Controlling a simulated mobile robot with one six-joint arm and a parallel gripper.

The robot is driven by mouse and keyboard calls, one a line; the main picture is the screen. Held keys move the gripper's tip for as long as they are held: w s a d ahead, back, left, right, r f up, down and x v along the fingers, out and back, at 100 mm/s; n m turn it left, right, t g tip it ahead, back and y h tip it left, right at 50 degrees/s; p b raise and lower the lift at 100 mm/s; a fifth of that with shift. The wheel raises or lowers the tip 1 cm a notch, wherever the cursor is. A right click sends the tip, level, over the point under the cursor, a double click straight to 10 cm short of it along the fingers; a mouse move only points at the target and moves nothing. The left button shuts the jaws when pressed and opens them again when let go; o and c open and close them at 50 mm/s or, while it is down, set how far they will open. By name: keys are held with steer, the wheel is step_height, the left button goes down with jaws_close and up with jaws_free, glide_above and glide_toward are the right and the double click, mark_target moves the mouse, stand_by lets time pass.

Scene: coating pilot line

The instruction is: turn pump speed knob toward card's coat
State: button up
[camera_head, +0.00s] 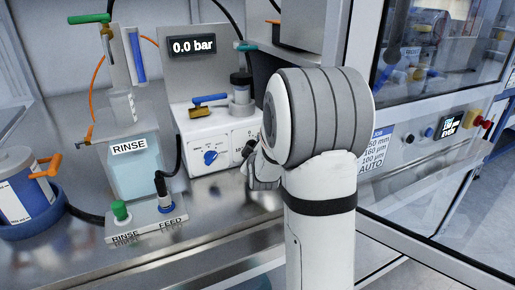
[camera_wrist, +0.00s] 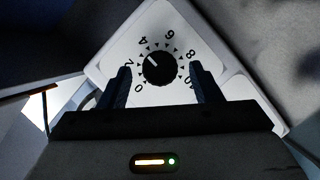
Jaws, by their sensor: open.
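The black round knob (camera_wrist: 159,68) is on a white panel with a printed scale running from 0 to 10. Its white pointer line aims up and left, a little short of the 4. My gripper (camera_wrist: 160,70) is open, with one dark finger on each side of the knob. I cannot tell whether the fingers touch it. The left finger hides the scale near 2. In the head view, the white pump box (camera_head: 222,137) shows at centre, and my arm hides its right part and the knob. A card (camera_head: 376,151) reads 50 mm, 160 µm, 100 µm, AUTO; my arm covers its left edge.
A blue selector knob (camera_head: 210,157) and a blue-handled valve (camera_head: 209,99) are on the pump box. The display (camera_head: 194,46) reads 0.0 bar. A RINSE tank (camera_head: 131,170), a base (camera_head: 147,219) with RINSE and FEED fittings and a blue-white can (camera_head: 27,190) stand left.

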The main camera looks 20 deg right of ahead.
steer(key=v, duration=0.6)
steer(key=shift+s, duration=0.15)
steer(key=shift+a, duration=0.1)
steer(key=s+a+r+m+g+y+p, duration=0.3)
steer(key=s+a+g+p, duration=0.2)
steer(key=s+a, duration=0.3)
steer(key=s+g, duration=0.1)
steer(key=s, duration=0.2)
steer(key=shift+s+a+m, duration=0.2)
steer(key=shift+a+m, duration=0.1)
steer(key=shift+a, duration=0.1)
steer(key=s+a+r+m+g+p, duration=0.1)
steer(key=s+g, duration=0.1)
steer(key=s, duration=0.3)
steer(key=s+a+r+m+g+p, duration=0.1)
steer(key=s+g, duration=0.1)
steer(key=s, duration=0.4)
steer(key=s+a+m+g+y+p, duration=0.1)
steer(key=s+a+g, duration=0.1)
steer(key=s, duration=0.3)
steer(key=shift+s+r+m, duration=0.2)
steer(key=shift+r+m, duration=0.2)
